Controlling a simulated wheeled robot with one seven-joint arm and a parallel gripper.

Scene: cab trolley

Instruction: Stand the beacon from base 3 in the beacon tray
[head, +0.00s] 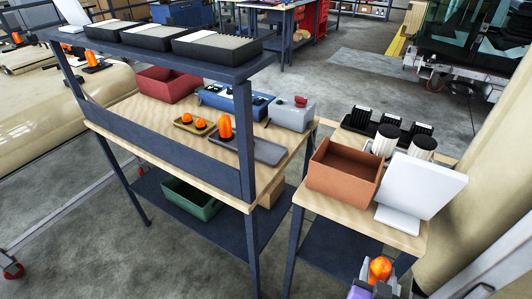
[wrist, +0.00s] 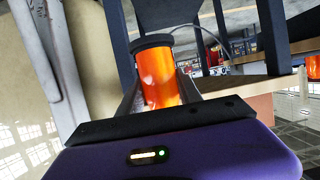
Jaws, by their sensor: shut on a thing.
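My gripper (head: 382,284) is at the lower right of the head view, in front of the small side table. It is shut on an orange beacon (head: 379,268). In the wrist view the held beacon (wrist: 158,78) sits between the fingers, with a dark ring at its far end. A grey tray (head: 268,152) lies on the wooden workbench, with a tall orange beacon (head: 225,128) standing at its left. An olive tray (head: 187,127) beside it holds two short orange domes. I cannot tell which of these is the beacon tray. No base number is readable.
The side table holds an open brown box (head: 345,168), a white tilted panel (head: 425,184) and striped cylinders (head: 384,140). A dark shelf (head: 150,52) with boxes overhangs the workbench (head: 125,112). A red bin (head: 168,84) and a blue case (head: 225,98) stand behind the trays.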

